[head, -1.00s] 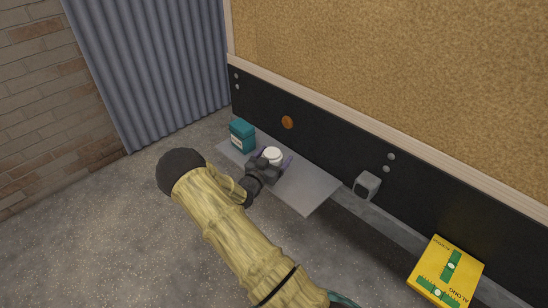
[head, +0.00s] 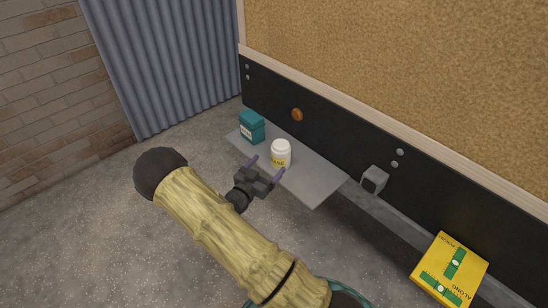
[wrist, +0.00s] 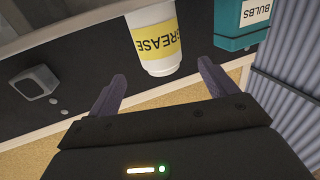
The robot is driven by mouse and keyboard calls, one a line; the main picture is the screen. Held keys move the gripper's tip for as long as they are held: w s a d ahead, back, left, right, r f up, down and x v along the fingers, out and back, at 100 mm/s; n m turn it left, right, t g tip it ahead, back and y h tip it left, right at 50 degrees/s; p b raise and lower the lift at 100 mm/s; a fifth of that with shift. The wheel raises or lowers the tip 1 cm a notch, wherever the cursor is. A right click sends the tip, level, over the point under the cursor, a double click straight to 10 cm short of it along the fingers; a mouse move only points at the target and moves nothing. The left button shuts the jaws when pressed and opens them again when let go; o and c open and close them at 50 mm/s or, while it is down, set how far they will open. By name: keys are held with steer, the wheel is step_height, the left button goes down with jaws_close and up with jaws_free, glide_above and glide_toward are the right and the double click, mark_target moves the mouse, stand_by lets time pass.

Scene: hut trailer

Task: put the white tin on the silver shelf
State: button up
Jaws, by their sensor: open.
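The white tin (head: 281,153) stands upright on the silver shelf (head: 312,184), near the shelf's middle. In the wrist view the tin (wrist: 155,42) shows a yellow band reading "GREASE". My gripper (head: 265,167) is open and empty, just in front of the tin on the near side of the shelf. In the wrist view its two fingers (wrist: 160,90) are spread wide, with the tin beyond the tips and clear of both.
A teal box (head: 252,128) labelled "BULBS" stands on the shelf left of the tin. A grey block (head: 374,180) sits to the right on the dark wall ledge, and a yellow box (head: 449,271) lies further right. The shelf's right end is bare.

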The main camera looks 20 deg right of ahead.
steer(key=shift+s+a, duration=0.4)
steer(key=shift+a, duration=0.1)
steer(key=s+a+r+n+g+y, duration=0.5)
steer(key=a+y, duration=0.3)
steer(key=y, duration=0.5)
steer(key=s+r+n+g+y, duration=0.1)
steer(key=s+r+n, duration=0.2)
steer(key=s, duration=0.5)
steer(key=s+r+n+g, duration=0.1)
steer(key=s+r+n, duration=0.2)
steer(key=s+r, duration=0.2)
steer(key=s, duration=0.3)
steer(key=shift+s+d+g+y, duration=0.25)
steer(key=shift+s+g+y, duration=0.15)
